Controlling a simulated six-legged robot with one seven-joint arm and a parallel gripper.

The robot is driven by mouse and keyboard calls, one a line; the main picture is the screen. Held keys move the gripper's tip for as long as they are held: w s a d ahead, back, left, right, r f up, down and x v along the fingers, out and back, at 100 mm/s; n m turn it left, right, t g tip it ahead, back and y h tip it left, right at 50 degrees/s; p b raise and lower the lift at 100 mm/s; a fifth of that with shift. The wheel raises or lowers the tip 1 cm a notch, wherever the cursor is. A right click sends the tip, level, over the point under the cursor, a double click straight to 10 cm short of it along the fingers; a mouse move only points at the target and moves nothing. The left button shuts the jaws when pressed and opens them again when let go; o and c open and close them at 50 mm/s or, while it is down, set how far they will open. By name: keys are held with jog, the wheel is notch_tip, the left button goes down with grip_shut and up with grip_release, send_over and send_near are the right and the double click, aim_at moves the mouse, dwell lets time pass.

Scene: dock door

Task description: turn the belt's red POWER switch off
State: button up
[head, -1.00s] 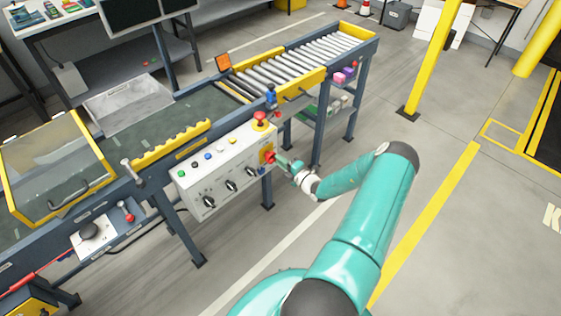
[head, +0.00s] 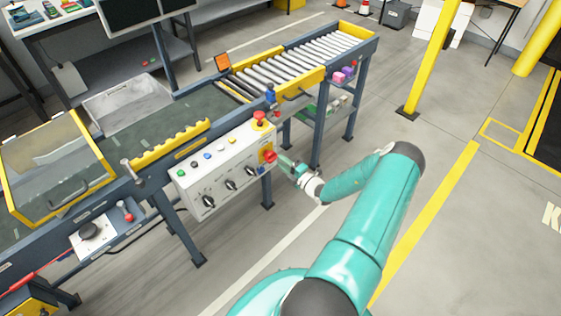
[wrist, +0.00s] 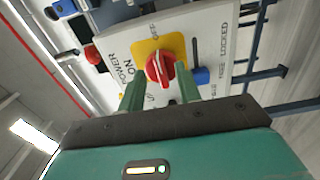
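The red POWER switch (head: 268,156) sits on a yellow plate at the right end of the white control panel (head: 222,172). In the wrist view the red switch (wrist: 160,68) is near the centre, with POWER, ON and LOCKED lettering around it. I cannot tell for certain which mark its handle points to. My gripper (head: 284,161) is just right of the switch in the head view. In the wrist view my gripper (wrist: 160,92) is open, its two green fingers apart below and to either side of the switch. Nothing is between them, and they appear clear of the knob.
A red mushroom button (head: 259,117) on a yellow base stands above the switch. A blue part (wrist: 201,76) lies beside the switch in the wrist view. Black knobs (head: 231,185) are on the panel. The roller conveyor (head: 300,62) runs behind. Floor to the right is open.

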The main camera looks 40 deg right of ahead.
jog(key=s, duration=1.1)
jog(key=shift+s+d, duration=0.15)
jog(key=shift+s, duration=0.25)
jog(key=w+a+r+n+g+y, duration=0.35)
jog(key=a+r+n+g, duration=0.35)
jog(key=a+r+n, duration=0.6)
jog(key=w+a+r+n+g+y, duration=0.3)
jog(key=a+r+n+g+y, duration=0.25)
jog(key=a+r+n, duration=0.7)
jog(key=s+a+r+n+h, duration=0.4)
jog(key=r+n, duration=0.5)
jog(key=n, duration=0.5)
jog(key=s+a+r+n+h, duration=0.5)
jog(key=s+a+r+n, duration=0.4)
jog(key=n, duration=0.5)
jog(key=shift+s+r+h, duration=0.3)
jog(key=shift+s, duration=0.95)
